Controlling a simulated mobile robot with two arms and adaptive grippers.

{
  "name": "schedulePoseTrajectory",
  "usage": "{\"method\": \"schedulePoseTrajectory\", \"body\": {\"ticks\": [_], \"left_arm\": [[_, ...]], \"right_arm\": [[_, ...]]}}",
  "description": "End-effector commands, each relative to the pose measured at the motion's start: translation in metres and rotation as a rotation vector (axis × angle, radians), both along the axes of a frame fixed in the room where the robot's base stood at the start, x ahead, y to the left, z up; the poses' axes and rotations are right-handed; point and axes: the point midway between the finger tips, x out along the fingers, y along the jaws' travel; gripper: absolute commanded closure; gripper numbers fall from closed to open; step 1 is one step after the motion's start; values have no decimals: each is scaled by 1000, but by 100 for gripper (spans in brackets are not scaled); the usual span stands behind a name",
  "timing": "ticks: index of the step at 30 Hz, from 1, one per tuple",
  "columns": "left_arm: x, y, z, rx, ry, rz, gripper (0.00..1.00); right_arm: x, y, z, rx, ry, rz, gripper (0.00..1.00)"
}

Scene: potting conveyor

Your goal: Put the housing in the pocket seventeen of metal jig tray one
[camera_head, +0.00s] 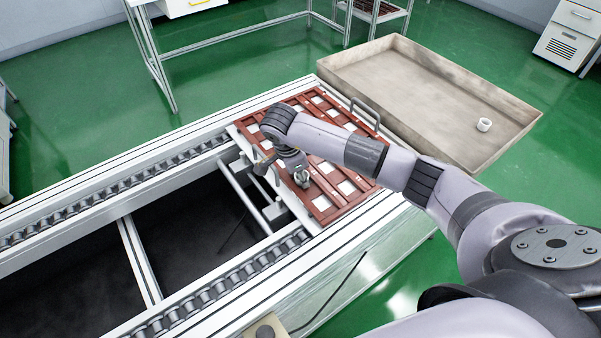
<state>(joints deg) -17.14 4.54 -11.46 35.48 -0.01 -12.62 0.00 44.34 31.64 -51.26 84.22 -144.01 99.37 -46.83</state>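The metal jig tray (324,203) is a reddish-brown grid with pale square pockets and a grey handle at its far right. It sits across the conveyor rails. My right arm reaches in from the right, over the tray. My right gripper (301,178) points down at the tray's near left part; it is small and partly hidden by its wrist. Whether its fingers are open, shut or holding something cannot be told. A small white ring-shaped housing (484,125) stands in the shallow bin, at its right side, apart from the gripper. My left gripper is not in view.
The shallow beige bin (440,62) adjoins the conveyor at the back right and is otherwise empty. The roller conveyor (200,295) runs to the left with a dark open gap between its rails. Frame tables and a white cabinet (571,35) stand farther back on green floor.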

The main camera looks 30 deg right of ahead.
Motion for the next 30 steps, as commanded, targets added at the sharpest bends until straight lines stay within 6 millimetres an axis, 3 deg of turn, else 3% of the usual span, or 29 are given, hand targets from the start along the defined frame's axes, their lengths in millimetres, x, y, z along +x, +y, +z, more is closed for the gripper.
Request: {"method": "schedulePoseTrajectory", "body": {"ticks": [4, 16, 30], "left_arm": [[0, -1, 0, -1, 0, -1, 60], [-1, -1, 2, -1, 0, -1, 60], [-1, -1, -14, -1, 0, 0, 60]], "right_arm": [[-1, 0, -1, -1, 3, 0, 51], [0, 1, 6, 1, 0, 1, 51], [-8, 25, 94, 0, -1, 2, 51]]}}
